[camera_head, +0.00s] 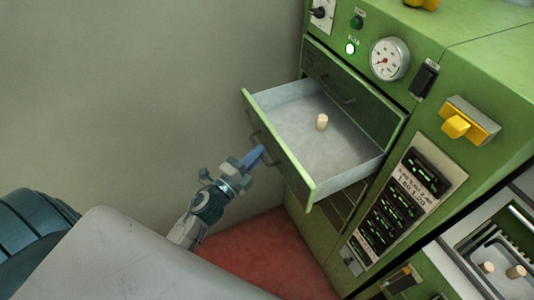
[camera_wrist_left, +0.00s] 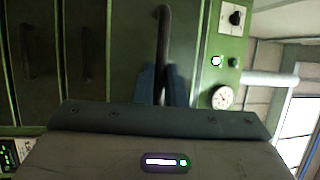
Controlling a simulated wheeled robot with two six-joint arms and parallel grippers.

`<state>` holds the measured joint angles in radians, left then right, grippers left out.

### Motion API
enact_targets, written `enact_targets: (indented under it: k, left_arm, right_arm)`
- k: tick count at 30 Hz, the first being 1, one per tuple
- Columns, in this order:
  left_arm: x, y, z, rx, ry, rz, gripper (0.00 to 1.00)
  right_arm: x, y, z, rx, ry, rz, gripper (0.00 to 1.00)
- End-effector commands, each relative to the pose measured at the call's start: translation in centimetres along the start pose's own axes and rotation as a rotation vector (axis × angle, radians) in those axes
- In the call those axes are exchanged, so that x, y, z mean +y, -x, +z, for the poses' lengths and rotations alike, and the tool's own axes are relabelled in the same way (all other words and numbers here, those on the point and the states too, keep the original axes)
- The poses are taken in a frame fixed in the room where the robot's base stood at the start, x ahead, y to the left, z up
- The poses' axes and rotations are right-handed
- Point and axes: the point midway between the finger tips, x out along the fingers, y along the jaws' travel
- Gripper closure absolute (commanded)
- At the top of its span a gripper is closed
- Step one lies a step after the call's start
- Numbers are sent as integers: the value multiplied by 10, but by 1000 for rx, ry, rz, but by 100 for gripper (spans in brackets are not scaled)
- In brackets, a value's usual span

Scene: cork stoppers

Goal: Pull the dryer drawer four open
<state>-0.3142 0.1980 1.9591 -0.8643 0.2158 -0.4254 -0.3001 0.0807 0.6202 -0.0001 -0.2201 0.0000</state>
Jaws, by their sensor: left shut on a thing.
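A green drawer (camera_head: 290,165) stands pulled out of the green dryer cabinet (camera_head: 490,60), its grey inside showing. One upright cork stopper (camera_head: 322,122) stands in it. My left gripper (camera_head: 259,154), with blue fingers, is at the drawer's front. In the left wrist view the fingers (camera_wrist_left: 162,88) are shut around the dark bar handle (camera_wrist_left: 163,40). I cannot read a number on this drawer. My right gripper is not in view.
A closed drawer front (camera_head: 355,92) sits above the open one, and more fronts (camera_head: 335,207) lie below. The cabinet carries a gauge (camera_head: 390,59), a yellow lever (camera_head: 457,126) and a display panel (camera_head: 400,205). Cork stoppers (camera_head: 515,272) lie lower right. Red floor (camera_head: 265,255) shows below.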

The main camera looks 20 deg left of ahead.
Motion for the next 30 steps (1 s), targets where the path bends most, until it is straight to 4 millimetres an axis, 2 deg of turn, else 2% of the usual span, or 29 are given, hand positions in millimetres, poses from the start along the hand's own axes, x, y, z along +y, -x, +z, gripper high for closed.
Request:
enact_targets:
  k: [13,14,16,17,30]
  left_arm:
    - [1,4,2,-2,0,3,100]
    - [1,4,2,-2,0,3,84]
    - [0,4,2,-1,0,3,70]
    - [0,4,1,-1,0,2,67]
    - [2,2,4,1,0,1,67]
  right_arm:
    - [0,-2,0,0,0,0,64]
    - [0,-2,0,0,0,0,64]
    - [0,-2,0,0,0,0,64]
    - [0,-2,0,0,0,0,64]
    - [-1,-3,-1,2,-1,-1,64]
